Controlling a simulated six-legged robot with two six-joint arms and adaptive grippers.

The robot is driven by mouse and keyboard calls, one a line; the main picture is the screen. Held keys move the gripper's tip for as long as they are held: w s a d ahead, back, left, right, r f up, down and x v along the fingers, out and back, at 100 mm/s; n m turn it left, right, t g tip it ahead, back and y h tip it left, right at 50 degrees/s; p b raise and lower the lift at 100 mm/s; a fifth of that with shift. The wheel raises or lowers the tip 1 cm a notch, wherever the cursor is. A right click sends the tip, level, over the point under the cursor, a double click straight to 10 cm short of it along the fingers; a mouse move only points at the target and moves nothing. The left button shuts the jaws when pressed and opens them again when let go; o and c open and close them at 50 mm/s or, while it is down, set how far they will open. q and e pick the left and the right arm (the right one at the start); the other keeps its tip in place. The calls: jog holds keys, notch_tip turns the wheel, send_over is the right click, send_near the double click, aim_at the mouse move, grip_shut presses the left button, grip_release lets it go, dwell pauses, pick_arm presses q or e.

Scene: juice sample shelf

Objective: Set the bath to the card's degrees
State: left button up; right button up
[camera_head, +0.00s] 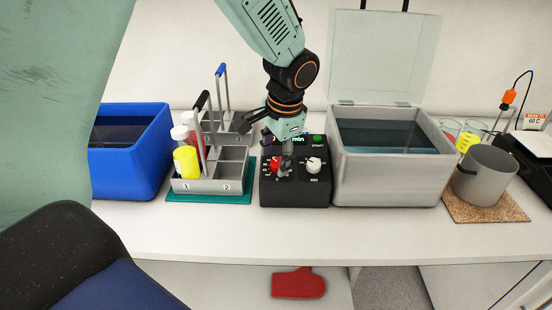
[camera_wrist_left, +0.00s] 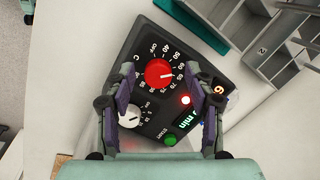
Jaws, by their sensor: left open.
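The black control box (camera_head: 295,190) stands left of the grey water bath (camera_head: 388,165), whose clear lid is raised. Its red degree knob (camera_head: 277,165) also shows in the wrist view (camera_wrist_left: 157,73), with a white mark pointing right, near 60 to 65; I cannot tell exactly which. The white time knob (camera_head: 313,165) is beside it. The card (camera_head: 535,121) at the far right reads 60 C. My left gripper (camera_head: 284,160) is open, pointing down over the box; in the wrist view its fingers (camera_wrist_left: 150,75) stand on either side of the red knob. Contact cannot be told. My right gripper is out of view.
A grey rack (camera_head: 217,184) with a yellow-filled bottle (camera_head: 186,160) stands close left of the box, beside a blue tub (camera_head: 150,170). A grey pot (camera_head: 487,175) on a cork mat is right of the bath. The front counter strip is clear.

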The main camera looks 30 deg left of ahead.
pick_arm(q)
jog(key=shift+w+f, duration=0.15)
jog(key=shift+f, duration=0.25)
jog(key=shift+w+d+f, duration=0.1)
jog(key=shift+w+d, duration=0.05)
jog(key=shift+d, duration=0.2)
jog(key=shift+a, duration=0.2)
jog(key=shift+s+a, duration=0.1)
jog(key=shift+s, duration=0.1)
jog(key=shift+c, duration=1.6)
jog(key=shift+w, duration=0.2)
jog(key=c, duration=0.4)
jog(key=shift+s, duration=0.1)
grip_shut()
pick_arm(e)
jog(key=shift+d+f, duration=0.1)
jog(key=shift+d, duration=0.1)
